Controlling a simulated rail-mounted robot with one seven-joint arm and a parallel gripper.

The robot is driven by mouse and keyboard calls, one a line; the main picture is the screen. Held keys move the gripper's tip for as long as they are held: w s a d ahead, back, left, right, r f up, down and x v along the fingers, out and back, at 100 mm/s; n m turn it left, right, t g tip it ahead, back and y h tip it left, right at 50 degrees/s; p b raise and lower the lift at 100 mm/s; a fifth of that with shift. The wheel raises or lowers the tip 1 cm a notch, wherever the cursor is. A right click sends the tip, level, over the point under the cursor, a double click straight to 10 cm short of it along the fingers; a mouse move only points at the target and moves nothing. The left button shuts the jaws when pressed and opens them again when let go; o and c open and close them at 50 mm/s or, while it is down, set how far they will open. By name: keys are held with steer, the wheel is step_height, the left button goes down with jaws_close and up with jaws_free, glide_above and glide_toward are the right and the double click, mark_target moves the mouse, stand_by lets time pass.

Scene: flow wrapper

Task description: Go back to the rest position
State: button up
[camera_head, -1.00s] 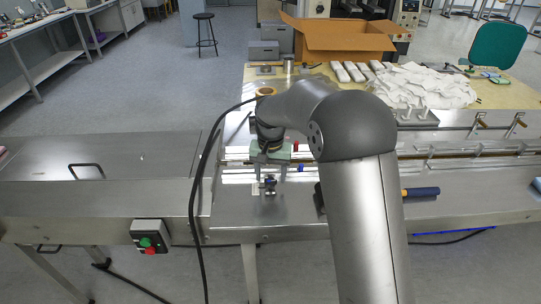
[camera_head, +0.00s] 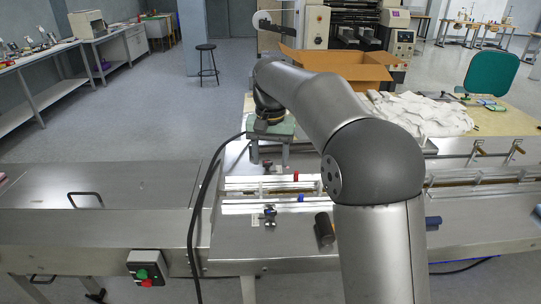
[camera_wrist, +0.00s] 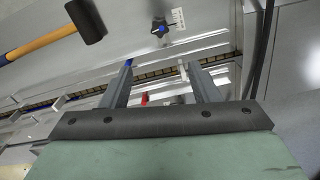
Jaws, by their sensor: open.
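My gripper (camera_head: 268,162) is above the far side of the steel machine deck, to the left of my arm in the head view. In the wrist view my gripper's two fingers (camera_wrist: 158,82) stand apart with nothing between them. Below them are the machine's channel with its guide rails (camera_wrist: 40,108) and a small red part (camera_wrist: 145,99). My arm hides part of the deck and the table behind it.
A mallet (camera_head: 325,228) lies on the deck; its black head also shows in the wrist view (camera_wrist: 86,20). An open cardboard box (camera_head: 345,68) and white cloths (camera_head: 425,113) are on the back table. The left deck (camera_head: 140,185) is clear.

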steer(key=s+d+f, duration=0.4)
steer(key=s+d, duration=0.1)
steer(key=s, duration=0.5)
steer(key=s+d+f+n, duration=0.1)
steer(key=s+d+f, duration=0.3)
steer(key=s, duration=0.7)
steer(key=s+d+f, duration=0.4)
steer(key=s+d, duration=0.2)
steer(key=s, duration=0.5)
steer(key=shift+d+n, duration=0.3)
steer(key=shift+n, duration=0.1)
